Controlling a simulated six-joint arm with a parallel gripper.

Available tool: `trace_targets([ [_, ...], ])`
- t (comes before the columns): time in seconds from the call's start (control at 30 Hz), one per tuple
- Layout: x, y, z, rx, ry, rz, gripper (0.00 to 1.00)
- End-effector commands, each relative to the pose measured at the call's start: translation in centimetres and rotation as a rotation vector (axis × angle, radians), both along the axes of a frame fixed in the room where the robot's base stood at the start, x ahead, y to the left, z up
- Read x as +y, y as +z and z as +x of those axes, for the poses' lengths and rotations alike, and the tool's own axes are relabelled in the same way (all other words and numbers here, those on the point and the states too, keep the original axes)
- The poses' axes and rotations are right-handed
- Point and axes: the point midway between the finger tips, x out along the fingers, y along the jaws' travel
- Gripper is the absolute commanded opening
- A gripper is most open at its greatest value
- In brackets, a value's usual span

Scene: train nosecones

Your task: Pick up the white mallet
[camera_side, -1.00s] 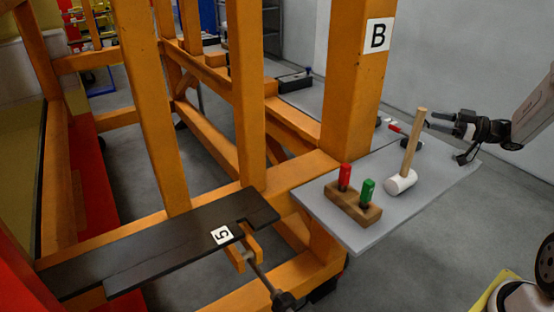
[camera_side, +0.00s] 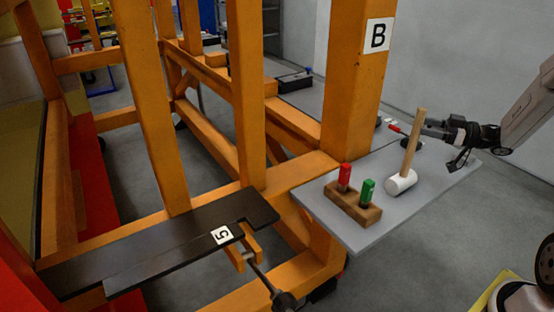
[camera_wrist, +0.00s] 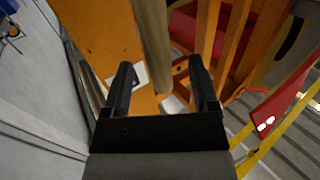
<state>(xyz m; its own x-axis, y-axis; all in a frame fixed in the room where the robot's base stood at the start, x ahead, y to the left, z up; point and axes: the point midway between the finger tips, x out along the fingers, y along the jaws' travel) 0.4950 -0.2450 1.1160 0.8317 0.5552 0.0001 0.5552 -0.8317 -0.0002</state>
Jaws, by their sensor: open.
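The white mallet (camera_side: 401,181) stands on the grey shelf with its white head down and its wooden handle (camera_side: 412,143) pointing up, slightly tilted. My gripper (camera_side: 424,128) is at the right of the handle, level with its upper part, fingers pointing left toward it. In the wrist view my gripper (camera_wrist: 160,65) is open, and the wooden handle (camera_wrist: 154,45) appears in the gap between the two fingers. I cannot tell how deep the handle sits between them. The mallet's head is not clearly visible in the wrist view.
The grey shelf (camera_side: 355,238) also holds a wooden block (camera_side: 353,207) with a red tool (camera_side: 345,175) and a green tool (camera_side: 367,190), left of the mallet. An orange post (camera_side: 350,90) marked B rises behind the shelf. Small items lie near the shelf's back edge.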

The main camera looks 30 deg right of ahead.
Motion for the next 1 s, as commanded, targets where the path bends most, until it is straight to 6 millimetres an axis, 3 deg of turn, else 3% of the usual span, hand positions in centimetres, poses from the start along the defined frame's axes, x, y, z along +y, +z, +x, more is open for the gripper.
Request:
trace_targets([
  [0.43,2.4,-0.2,3.8,-0.001,0.002,-0.001,0.76],
  [1.0,2.5,-0.2,4.0,0.000,0.000,0.000,0.76],
])
